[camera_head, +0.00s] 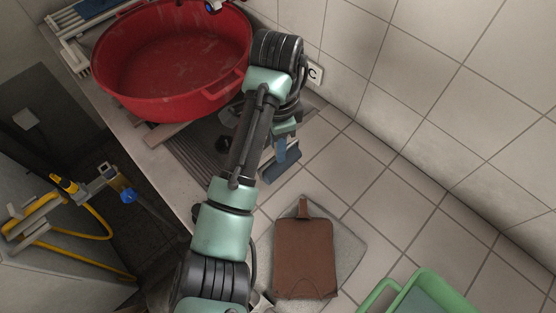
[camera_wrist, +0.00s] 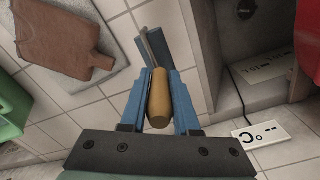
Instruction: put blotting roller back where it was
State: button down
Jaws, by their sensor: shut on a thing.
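My gripper (camera_wrist: 160,92) is shut on the blotting roller's tan wooden handle (camera_wrist: 160,103), which lies between the two blue fingers in the wrist view. A thin metal rod (camera_wrist: 148,43) leads from the handle to a blue-grey roller head at the far end. In the head view my gripper (camera_head: 281,147) is just right of the ribbed grey drain area, and the blue-grey roller head (camera_head: 283,168) shows below it, over the tiles. The fingers and arm partly hide the handle there. I cannot tell whether the roller touches the surface.
A brown board (camera_head: 305,258) lies on a grey slab (camera_head: 347,250) below the gripper. A green tub (camera_head: 425,292) stands at the lower right. A large red basin (camera_head: 175,62) is at the upper left. A marked white plate (camera_head: 314,73) is by the wall. Tiles right of the gripper are clear.

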jog(key=shift+f, duration=2.15)
jog(key=shift+f, duration=0.15)
jog(key=c, duration=0.6)
grip_release()
jog(key=shift+c, duration=0.2)
notch_tip(320, 180, up, 11)
jog(key=p, duration=0.4)
jog(key=shift+a+p, duration=0.1)
jog(key=shift+p, duration=0.2)
jog(key=shift+r+p, duration=0.35)
jog(key=shift+r, duration=0.3)
